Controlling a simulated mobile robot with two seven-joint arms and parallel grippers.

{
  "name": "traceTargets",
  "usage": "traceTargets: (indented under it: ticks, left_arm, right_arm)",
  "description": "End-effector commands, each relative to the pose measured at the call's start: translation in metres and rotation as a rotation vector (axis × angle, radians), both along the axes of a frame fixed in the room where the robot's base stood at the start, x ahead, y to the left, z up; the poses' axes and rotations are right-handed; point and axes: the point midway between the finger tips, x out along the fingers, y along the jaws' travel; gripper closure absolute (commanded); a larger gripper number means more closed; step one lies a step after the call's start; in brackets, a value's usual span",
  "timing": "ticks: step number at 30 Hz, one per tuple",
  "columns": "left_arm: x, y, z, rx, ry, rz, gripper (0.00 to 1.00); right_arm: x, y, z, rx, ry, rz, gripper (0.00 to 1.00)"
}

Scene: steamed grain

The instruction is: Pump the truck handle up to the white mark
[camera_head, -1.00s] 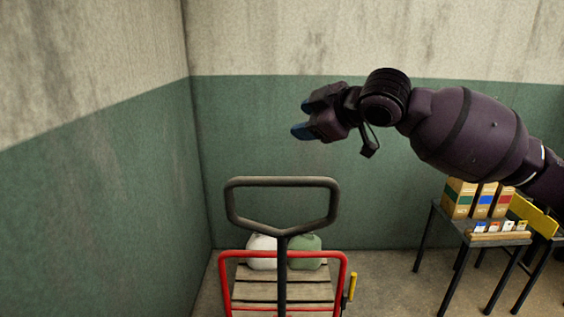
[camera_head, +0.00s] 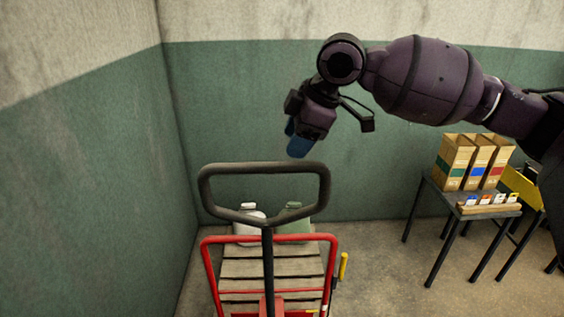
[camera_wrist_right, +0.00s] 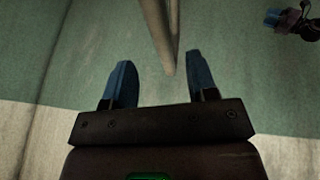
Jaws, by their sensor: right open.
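The truck's handle (camera_head: 264,167) is a dark grey loop on an upright stem, in the lower middle of the head view. The red-framed truck (camera_head: 210,270) has a slatted wooden deck. I cannot make out a white mark. My right gripper (camera_head: 298,146) points down above the handle's right part, seemingly apart from it. In the right wrist view its blue fingers (camera_wrist_right: 160,88) are spread; a pale tapering shape lies beyond them, unclear what. A dark, blue-tipped thing at that view's top right looks like my left gripper (camera_wrist_right: 278,17); its jaws are unclear.
A white jug (camera_head: 247,228) and a green jug (camera_head: 294,226) stand behind the handle. A yellow lever (camera_head: 343,265) is at the truck's right. A table (camera_head: 440,205) with boxes stands right. Walls close the left and back. Floor between truck and table is clear.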

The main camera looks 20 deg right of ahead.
Motion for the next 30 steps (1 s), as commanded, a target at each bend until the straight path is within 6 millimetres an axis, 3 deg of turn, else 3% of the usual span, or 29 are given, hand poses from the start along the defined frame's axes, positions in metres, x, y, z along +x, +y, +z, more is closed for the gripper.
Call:
traceTargets:
  ticks: [6,12,25,26,30]
  left_arm:
    - [0.002,0.0,-0.001,0.0,-0.005,-0.002,0.57]
    - [0.006,-0.001,0.0,-0.001,-0.011,-0.003,0.57]
    - [0.008,-0.002,0.001,-0.001,-0.016,-0.004,0.57]
    - [0.008,-0.002,0.001,-0.002,-0.016,-0.004,0.57]
    - [0.008,-0.002,0.001,-0.002,-0.015,-0.003,0.57]
  right_arm:
    - [0.01,0.012,-0.035,0.0,0.001,-0.001,0.47]
    - [0.017,0.019,-0.055,0.001,0.001,-0.002,0.47]
    - [0.019,0.022,-0.063,0.001,-0.002,-0.001,0.47]
    - [0.019,0.022,-0.063,0.001,-0.002,-0.001,0.49]
    - [0.019,0.022,-0.063,0.0,-0.001,-0.002,0.7]
